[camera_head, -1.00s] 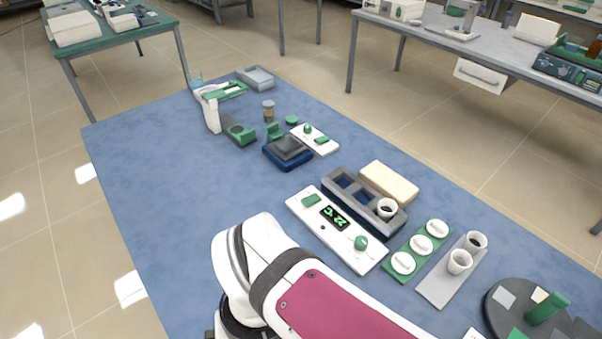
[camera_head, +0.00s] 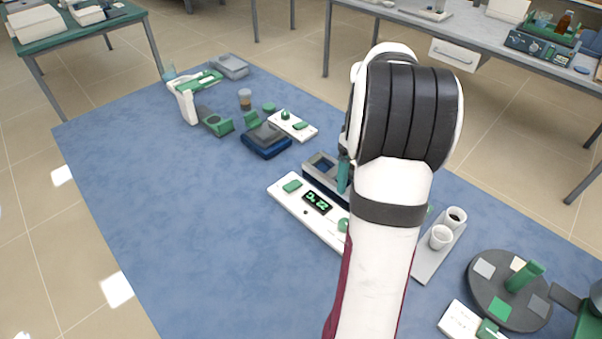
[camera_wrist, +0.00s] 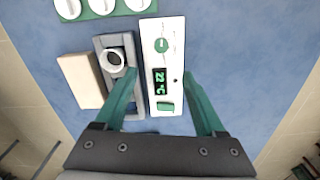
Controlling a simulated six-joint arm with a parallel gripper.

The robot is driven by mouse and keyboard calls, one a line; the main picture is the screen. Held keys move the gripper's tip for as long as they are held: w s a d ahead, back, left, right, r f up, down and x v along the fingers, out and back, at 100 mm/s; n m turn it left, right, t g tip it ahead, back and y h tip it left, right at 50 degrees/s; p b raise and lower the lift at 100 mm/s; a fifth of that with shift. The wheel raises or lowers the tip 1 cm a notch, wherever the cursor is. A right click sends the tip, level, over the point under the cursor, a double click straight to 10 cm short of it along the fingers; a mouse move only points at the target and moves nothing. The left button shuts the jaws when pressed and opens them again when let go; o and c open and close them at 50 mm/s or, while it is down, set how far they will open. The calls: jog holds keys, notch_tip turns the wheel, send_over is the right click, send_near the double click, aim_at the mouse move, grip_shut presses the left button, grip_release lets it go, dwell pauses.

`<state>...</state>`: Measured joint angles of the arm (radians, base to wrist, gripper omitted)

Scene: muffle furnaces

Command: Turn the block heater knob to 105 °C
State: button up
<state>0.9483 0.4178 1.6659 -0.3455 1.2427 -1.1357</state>
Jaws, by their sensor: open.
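The block heater's white control panel (camera_head: 283,196) lies on the blue table, with a lit display (camera_head: 317,203), a green button (camera_head: 291,186) and a green round knob (camera_head: 343,225). In the wrist view the display (camera_wrist: 160,82) reads 22 °C and the knob (camera_wrist: 161,46) sits at the panel's far end. The dark heater block (camera_wrist: 128,46) beside it holds a white cup (camera_wrist: 112,60). My gripper (camera_wrist: 160,75) is open and empty, with its green fingers spread on either side of the panel. In the head view my arm hides part of the panel and most of the block.
A beige block (camera_wrist: 82,80) lies beside the heater. White discs on a green strip (camera_wrist: 103,6) are beyond it. A tray (camera_head: 426,262) with two cups and a round dark turntable (camera_head: 485,300) stand at the right. The table's left side is clear.

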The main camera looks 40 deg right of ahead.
notch_tip(320, 180, down, 16)
jog(key=shift+a+r, duration=0.1)
jog(key=shift+a, duration=0.05)
grip_shut()
dwell(0.4)
